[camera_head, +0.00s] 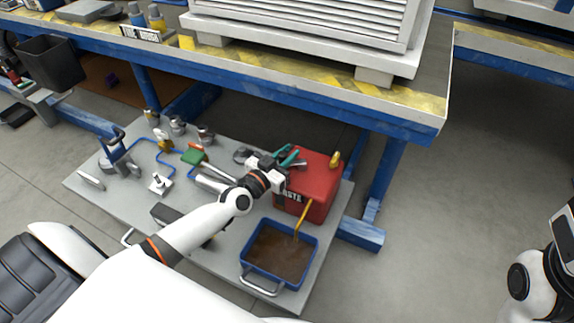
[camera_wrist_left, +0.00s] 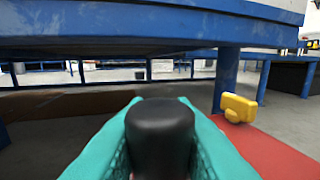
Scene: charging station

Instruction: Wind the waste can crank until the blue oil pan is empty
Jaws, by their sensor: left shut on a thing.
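The red waste can (camera_head: 316,178) stands on a low grey platform beneath the workbench. The blue oil pan (camera_head: 279,252) sits in front of it, with brown oil across its floor. A yellow tube (camera_head: 301,216) runs from the can down into the pan. My left gripper (camera_head: 287,158) is at the can's top left. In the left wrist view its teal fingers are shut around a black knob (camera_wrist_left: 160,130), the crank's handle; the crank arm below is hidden. A yellow fitting (camera_wrist_left: 239,107) on the red lid is to the right. My right arm shows at the right edge, its fingers out of view.
The blue workbench (camera_head: 300,88) overhangs the back of the platform, with a blue leg (camera_head: 386,173) right of the can. Several tools and small parts, including a green-topped item (camera_head: 194,155), lie on the platform's left side. Open floor (camera_head: 450,200) is at right.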

